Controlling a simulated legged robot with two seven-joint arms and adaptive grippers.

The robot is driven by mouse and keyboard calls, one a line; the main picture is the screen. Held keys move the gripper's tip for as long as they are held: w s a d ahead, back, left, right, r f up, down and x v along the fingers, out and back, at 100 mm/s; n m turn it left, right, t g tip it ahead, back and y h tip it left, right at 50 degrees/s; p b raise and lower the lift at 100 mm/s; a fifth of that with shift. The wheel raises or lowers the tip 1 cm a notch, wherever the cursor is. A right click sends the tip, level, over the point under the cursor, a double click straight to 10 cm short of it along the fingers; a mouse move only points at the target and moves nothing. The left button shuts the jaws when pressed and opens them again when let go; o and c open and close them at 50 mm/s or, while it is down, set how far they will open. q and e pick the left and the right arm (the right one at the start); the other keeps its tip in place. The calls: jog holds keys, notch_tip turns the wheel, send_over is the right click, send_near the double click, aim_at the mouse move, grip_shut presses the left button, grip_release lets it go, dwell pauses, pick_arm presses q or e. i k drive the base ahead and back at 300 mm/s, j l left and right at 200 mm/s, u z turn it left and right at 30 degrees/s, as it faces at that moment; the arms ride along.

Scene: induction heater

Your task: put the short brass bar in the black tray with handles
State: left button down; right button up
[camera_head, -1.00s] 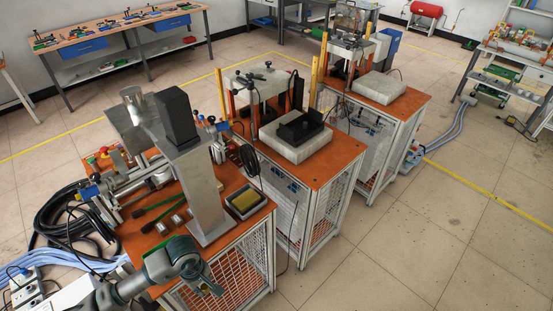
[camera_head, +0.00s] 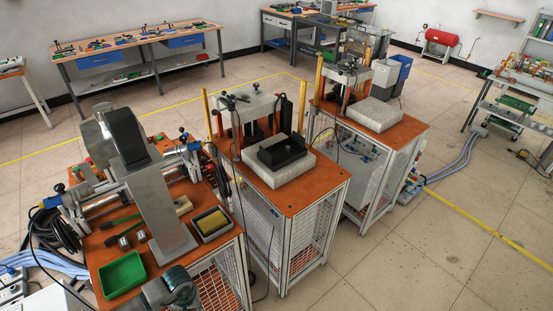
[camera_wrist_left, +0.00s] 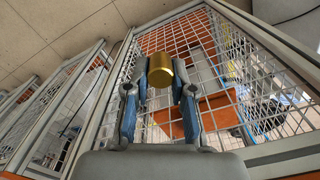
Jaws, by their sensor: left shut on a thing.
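The short brass bar (camera_wrist_left: 160,71) is between the fingertips of my left gripper (camera_wrist_left: 160,82) in the left wrist view. The gripper is shut on it, and only the bar's gold side and end show. In the head view my left arm (camera_head: 172,289) is at the bottom edge, in front of the nearest orange-topped bench; its fingers and the bar cannot be made out there. A black tray (camera_head: 282,152) sits on a pale slab on the middle bench, well away from my arm. My right gripper is not in view.
The nearest bench (camera_head: 221,238) holds a tall grey machine (camera_head: 158,210), a green bin (camera_head: 122,275) and a grey tray with a yellow block (camera_head: 212,222). Mesh side panels (camera_wrist_left: 100,86) are close to the gripper.

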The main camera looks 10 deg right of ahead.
aim_at(275, 159)
jog(key=i+l, duration=0.15)
jog(key=l, duration=0.35)
jog(key=i+l+u, duration=0.15)
jog(key=l, duration=0.9)
jog(key=i+l+u, duration=0.15)
jog(key=l, duration=0.4)
jog(key=i+l, duration=0.1)
jog(key=l, duration=0.45)
jog(key=u, duration=0.05)
